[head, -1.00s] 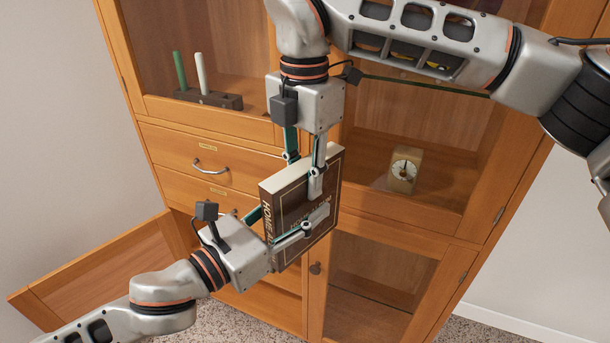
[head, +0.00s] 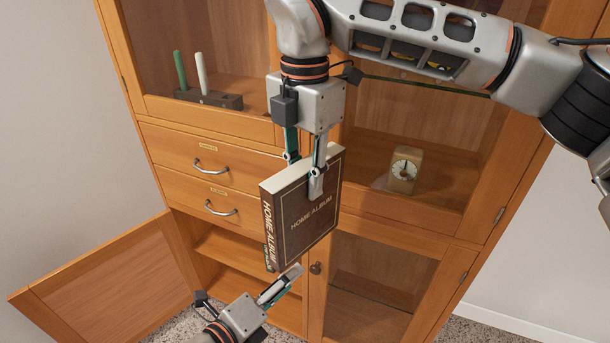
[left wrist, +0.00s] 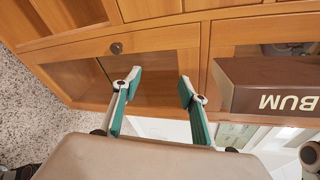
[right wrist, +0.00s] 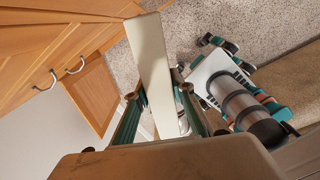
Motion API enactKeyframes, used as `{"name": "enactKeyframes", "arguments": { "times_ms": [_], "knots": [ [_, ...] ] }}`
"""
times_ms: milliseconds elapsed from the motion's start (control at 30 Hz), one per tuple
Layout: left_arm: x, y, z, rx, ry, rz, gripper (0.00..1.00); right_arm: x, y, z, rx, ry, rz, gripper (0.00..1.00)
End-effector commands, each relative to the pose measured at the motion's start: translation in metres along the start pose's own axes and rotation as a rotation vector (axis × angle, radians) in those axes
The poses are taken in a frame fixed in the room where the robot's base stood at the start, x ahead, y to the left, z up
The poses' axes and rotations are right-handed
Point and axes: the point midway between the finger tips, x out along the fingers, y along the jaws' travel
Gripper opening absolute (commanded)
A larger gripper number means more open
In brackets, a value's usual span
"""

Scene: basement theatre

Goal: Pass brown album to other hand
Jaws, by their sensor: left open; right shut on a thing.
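The brown album (head: 308,213), marked HOME ALBUM, hangs upright in the head view in front of the cabinet. My right gripper (head: 304,180) is shut on its upper edge from above. In the right wrist view the album's pale edge (right wrist: 150,70) shows between the fingers (right wrist: 158,105). My left gripper (head: 277,285) is open and empty just below the album, apart from it. In the left wrist view the fingers (left wrist: 157,95) stand apart with nothing between them, and part of the album (left wrist: 270,88) shows at the right.
A wooden cabinet (head: 200,130) with drawers stands behind. Its lower left door (head: 105,285) hangs open. A small clock (head: 403,170) and a holder with a green and a white candle-like stick (head: 208,98) stand on its shelves.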

Motion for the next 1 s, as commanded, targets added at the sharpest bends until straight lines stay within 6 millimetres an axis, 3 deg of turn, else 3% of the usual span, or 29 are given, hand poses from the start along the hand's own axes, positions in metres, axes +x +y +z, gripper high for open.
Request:
{"name": "enactKeyframes", "arguments": {
  "times_ms": [100, 300, 500, 700, 1000],
  "knots": [
    [-0.008, 0.048, -0.006, -0.43, -0.044, 0.069, 0.43, -0.001, 0.0, 0.0, 0.0, 0.0, 0.002, 0.0],
    [-0.038, 0.133, -0.016, -1.106, -0.188, 0.156, 0.43, -0.001, 0.0, 0.0, 0.0, 0.0, 0.002, 0.0],
    [-0.079, 0.201, -0.03, -1.575, -0.354, 0.188, 0.43, -0.001, 0.0, 0.0, 0.0, 0.0, 0.002, 0.0],
    [-0.108, 0.238, -0.039, -1.821, -0.468, 0.186, 0.43, -0.002, 0.0, 0.0, 0.0, 0.0, 0.002, 0.0],
    [-0.117, 0.248, -0.042, -1.894, -0.505, 0.18, 0.43, -0.001, 0.0, 0.0, 0.0, 0.0, 0.002, 0.0]
  ]
}}
